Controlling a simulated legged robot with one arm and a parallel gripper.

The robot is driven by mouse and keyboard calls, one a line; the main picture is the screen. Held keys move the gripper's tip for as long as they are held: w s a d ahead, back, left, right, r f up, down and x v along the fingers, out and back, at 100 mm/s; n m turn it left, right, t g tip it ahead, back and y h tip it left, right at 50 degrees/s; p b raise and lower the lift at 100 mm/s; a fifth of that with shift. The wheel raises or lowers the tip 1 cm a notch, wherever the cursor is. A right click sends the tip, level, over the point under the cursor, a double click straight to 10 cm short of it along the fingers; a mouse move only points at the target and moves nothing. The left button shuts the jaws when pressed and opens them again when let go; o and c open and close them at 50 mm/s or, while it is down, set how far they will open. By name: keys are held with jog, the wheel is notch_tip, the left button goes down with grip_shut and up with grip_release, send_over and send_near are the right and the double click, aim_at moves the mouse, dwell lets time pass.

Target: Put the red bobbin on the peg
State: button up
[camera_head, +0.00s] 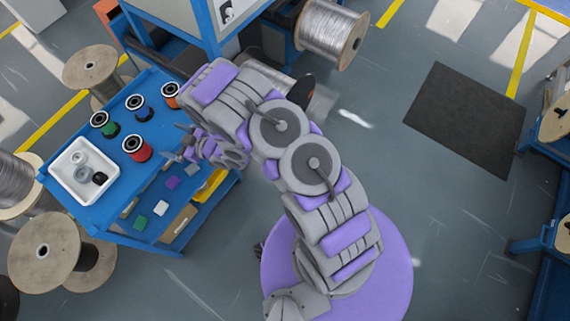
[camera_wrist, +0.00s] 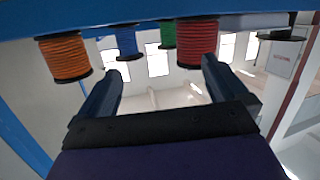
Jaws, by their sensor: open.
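The red bobbin (camera_head: 137,148) stands on the blue table (camera_head: 112,206), near its middle. In the wrist view, which looks upside down, the red bobbin (camera_wrist: 196,42) shows at the upper right, close to the right finger's tip. My gripper (camera_head: 175,142) is open and empty, just to the right of the red bobbin in the head view and apart from it. Its two fingers spread wide in the wrist view (camera_wrist: 162,68), with no bobbin gripped between them. I cannot make out the peg in either view.
A green bobbin (camera_head: 104,123), a blue bobbin (camera_head: 140,106) and an orange bobbin (camera_head: 171,95) stand on the table near the red one. A white tray (camera_head: 62,181) with small parts sits at the left. Large spools (camera_head: 48,252) stand around the table. A dark mat (camera_head: 466,118) lies on open floor.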

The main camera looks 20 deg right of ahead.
jog(key=w+d+r+m+h, duration=0.1)
jog(key=w+d+r+h, duration=0.35)
jog(key=d, duration=0.35)
jog(key=s+d+r+m+g+h, duration=0.2)
jog(key=s+d+r+h, duration=0.15)
jog(key=d+r, duration=0.4)
jog(key=s+d+r+m+g+h, duration=0.25)
jog(key=d+r+h, duration=0.2)
jog(key=d, duration=0.55)
jog(key=s+r+m+g, duration=0.1)
jog(key=s+r, duration=0.3)
jog(key=s, duration=0.8)
jog(key=s+d+r+m+g, duration=0.1)
jog(key=s+r+g, duration=0.3)
jog(key=s, duration=0.8)
jog(key=s+d+r+m+g, duration=0.1)
jog(key=s+r+m+g, duration=0.2)
jog(key=s, duration=0.9)
notch_tip(320, 180, up, 3)
jog(key=shift+s+f+y, duration=0.1)
jog(key=shift+s+y, duration=0.3)
jog(key=shift+y, duration=0.05)
